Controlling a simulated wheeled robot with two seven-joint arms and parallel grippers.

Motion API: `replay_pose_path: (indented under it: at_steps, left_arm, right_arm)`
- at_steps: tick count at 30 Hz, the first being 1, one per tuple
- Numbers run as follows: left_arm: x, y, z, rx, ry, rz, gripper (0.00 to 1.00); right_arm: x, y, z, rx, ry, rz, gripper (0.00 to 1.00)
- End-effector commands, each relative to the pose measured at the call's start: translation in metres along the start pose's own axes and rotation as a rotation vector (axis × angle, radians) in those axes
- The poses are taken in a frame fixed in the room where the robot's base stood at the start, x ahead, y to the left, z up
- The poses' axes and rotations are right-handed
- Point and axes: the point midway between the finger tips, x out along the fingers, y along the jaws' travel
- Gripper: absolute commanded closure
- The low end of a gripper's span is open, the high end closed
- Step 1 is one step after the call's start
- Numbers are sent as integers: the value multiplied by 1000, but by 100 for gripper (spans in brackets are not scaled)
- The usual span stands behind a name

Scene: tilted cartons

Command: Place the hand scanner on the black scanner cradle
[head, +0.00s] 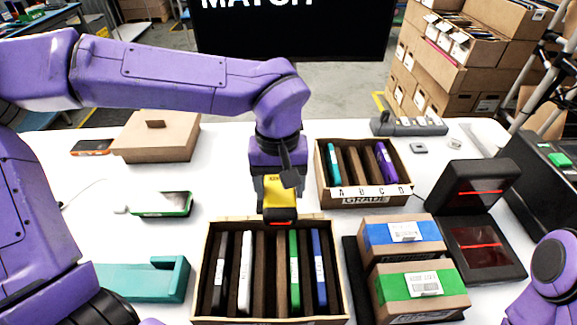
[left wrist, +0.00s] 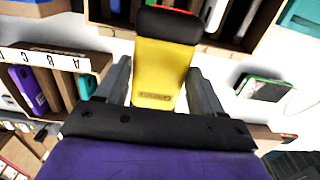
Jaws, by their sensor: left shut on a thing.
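The hand scanner (head: 279,193) is yellow with a black, red-edged head, held upright above the table at the back edge of the front carton. My left gripper (head: 277,180) is shut on it. In the left wrist view the scanner's yellow body (left wrist: 162,75) is between the two fingers (left wrist: 162,92), its black head pointing away from the palm. I cannot clearly make out a scanner cradle; a black L-shaped unit (head: 484,215) with red lit lines stands at the right. My right gripper is out of view; only part of that arm shows.
The front carton (head: 199,270) holds several upright devices. A smaller carton (head: 365,197) with lettered slots stands behind it. Two boxes with blue (head: 375,232) and green (head: 392,287) labels lie right. A teal holder (head: 135,283), a green-edged device (head: 163,205) and a closed box (head: 155,141) are left.

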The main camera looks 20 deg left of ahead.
Motion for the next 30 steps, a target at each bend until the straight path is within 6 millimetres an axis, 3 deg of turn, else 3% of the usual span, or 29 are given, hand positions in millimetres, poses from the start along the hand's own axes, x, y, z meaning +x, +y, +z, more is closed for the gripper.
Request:
replay_pose_path:
  at_steps: [5, 14, 18, 27, 30]
  left_arm:
    - [2, -3, -6, -1, 4, 3, 57]
    - [36, -11, -86, -4, -4, -4, 57]
    - [65, -15, -112, -1, -6, -7, 57]
    - [101, -19, -142, -1, -4, -5, 57]
    - [118, -20, -142, 2, -5, -7, 57]
  right_arm:
    - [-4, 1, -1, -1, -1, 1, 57]
    - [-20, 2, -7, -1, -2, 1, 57]
    - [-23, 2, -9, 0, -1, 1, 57]
    - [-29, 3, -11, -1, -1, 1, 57]
    - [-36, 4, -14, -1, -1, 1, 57]
